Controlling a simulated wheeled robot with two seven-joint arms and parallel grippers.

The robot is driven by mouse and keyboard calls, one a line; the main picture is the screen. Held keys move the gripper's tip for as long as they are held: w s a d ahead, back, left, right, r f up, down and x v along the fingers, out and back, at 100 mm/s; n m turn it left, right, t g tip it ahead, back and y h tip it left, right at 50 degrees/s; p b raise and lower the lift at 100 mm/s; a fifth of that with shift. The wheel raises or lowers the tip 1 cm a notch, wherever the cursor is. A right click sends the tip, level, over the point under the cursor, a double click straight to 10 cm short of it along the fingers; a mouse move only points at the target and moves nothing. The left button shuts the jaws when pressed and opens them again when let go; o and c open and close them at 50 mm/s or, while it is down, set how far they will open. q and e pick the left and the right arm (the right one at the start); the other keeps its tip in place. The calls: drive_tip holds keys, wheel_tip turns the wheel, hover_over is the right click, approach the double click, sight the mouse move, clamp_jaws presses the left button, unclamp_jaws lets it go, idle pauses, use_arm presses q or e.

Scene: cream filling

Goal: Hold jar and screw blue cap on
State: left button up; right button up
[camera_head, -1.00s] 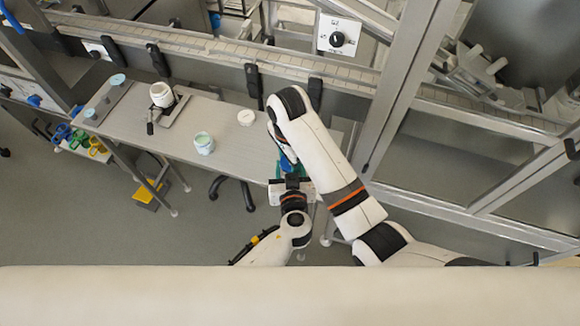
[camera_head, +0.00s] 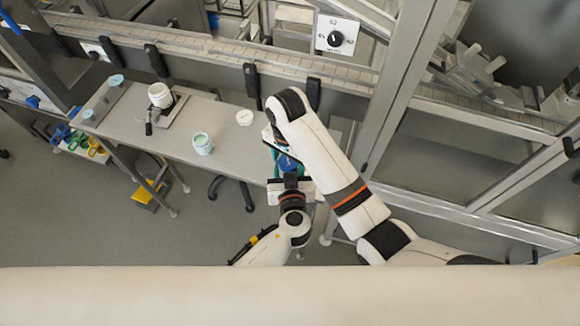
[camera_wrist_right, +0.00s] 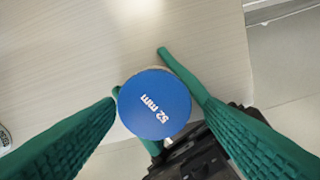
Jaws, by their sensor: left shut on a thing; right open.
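The blue cap (camera_wrist_right: 155,104), marked "52 mm", sits face up on top of a pale jar (camera_wrist_right: 180,73), of which only a sliver shows in the right wrist view. Whether the cap is threaded on cannot be told. My left gripper (camera_wrist_right: 141,72) is shut around the jar, its green fingers on both sides below the cap. In the head view the cap (camera_head: 288,163) shows just beyond my left gripper's body. My right gripper (camera_wrist_right: 163,104) is open over the cap, its large green fingers on either side; contact is unclear.
The grey table (camera_head: 235,150) lies behind and left. On it are a jar with pale blue-green contents (camera_head: 203,144), a white round item (camera_head: 244,117) and a white container in a stand (camera_head: 160,96). A metal frame (camera_head: 385,110) rises right of my right arm.

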use_arm(q)
drive_tip(key=shift+d, duration=0.1)
use_arm(e)
drive_tip(key=shift+n, duration=0.6)
drive_tip(key=shift+d+n, duration=0.1)
drive_tip(key=shift+n, duration=0.6)
drive_tip(key=n, duration=0.4)
